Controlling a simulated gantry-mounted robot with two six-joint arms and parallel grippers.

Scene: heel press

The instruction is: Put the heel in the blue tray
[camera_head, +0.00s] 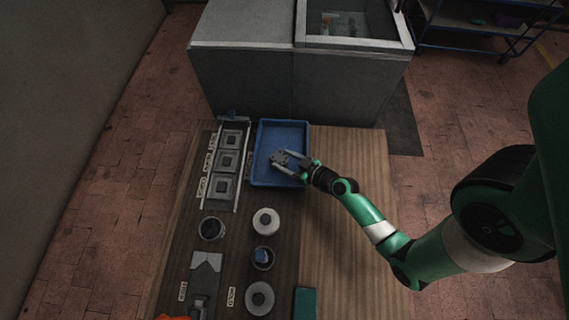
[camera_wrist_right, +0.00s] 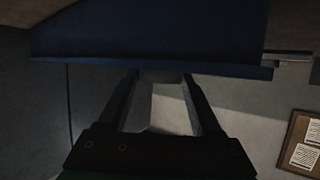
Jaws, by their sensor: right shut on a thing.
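The blue tray (camera_head: 262,172) lies on the wooden table, at its far middle in the head view. My right gripper (camera_head: 284,162) reaches in from the right over the tray, its fingers pointing left. It is shut on a small grey piece, seemingly the heel (camera_head: 279,157), which shows at its fingertips over the tray's inside. I cannot tell whether the piece touches the tray floor. In the right wrist view the blue tray (camera_wrist_right: 150,40) fills the top, and the gripper (camera_wrist_right: 160,80) has a pale grey patch between its fingers. My left gripper is not in view.
Left of the tray is a rack (camera_head: 228,160) with several square grey blocks. Nearer are round pots and discs (camera_head: 266,221), a grey fixture (camera_head: 206,262) and a green pad (camera_head: 305,303). A large grey cabinet (camera_head: 240,75) stands behind. The table's right side is clear.

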